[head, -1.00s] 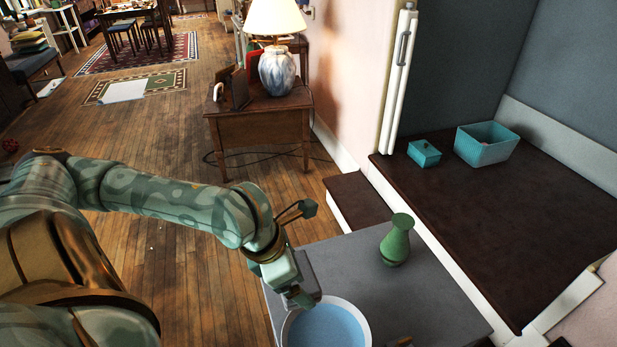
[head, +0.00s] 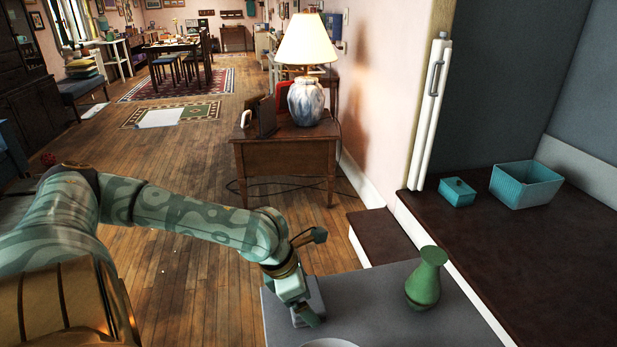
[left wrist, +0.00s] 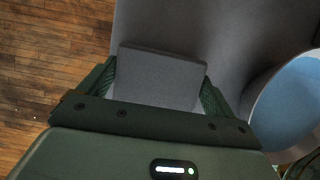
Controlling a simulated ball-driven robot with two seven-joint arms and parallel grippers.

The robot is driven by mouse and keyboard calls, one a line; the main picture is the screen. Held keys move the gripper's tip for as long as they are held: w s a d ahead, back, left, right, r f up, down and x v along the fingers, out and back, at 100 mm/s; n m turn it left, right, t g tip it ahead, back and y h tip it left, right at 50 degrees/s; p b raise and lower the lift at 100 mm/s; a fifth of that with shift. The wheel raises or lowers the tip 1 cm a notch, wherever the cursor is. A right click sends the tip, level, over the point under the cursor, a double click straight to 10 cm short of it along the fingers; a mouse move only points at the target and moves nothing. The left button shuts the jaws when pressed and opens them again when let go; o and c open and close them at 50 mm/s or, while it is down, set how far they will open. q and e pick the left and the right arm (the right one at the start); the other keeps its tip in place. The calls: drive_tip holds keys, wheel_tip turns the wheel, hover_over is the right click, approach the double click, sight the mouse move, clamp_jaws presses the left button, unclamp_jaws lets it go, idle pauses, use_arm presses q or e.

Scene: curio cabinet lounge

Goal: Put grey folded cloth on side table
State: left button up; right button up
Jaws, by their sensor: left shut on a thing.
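The grey folded cloth (head: 317,297) is a flat grey block at the left edge of the grey-topped table. In the left wrist view the cloth (left wrist: 160,80) sits between my two fingers. My left gripper (head: 304,309) is shut on it, at or just above the grey top; I cannot tell whether the cloth touches it. The fingers also show in the left wrist view (left wrist: 158,72). A wooden side table (head: 285,158) with a lamp stands farther back, past the grey table. My right gripper is not in view.
The grey table (head: 375,305) carries a green vase (head: 426,278) and a blue-and-white bowl (left wrist: 290,98). The side table holds a lamp (head: 306,85) and upright dark frames (head: 262,116). Cables lie around its legs. Wooden floor (head: 185,225) to the left is open.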

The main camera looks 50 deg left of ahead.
use_arm(q)
drive_tip(key=o, duration=0.7)
drive_tip(key=shift+f, duration=0.1)
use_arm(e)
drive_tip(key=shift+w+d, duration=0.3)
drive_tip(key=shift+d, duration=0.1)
use_arm(q)
drive_tip(key=shift+r+p, duration=0.35)
drive_tip(key=shift+r, duration=0.1)
drive_tip(key=p+v, duration=0.8)
drive_tip(key=v, duration=0.3)
drive_tip(key=shift+s+r, duration=0.2)
drive_tip(key=shift+s, duration=0.05)
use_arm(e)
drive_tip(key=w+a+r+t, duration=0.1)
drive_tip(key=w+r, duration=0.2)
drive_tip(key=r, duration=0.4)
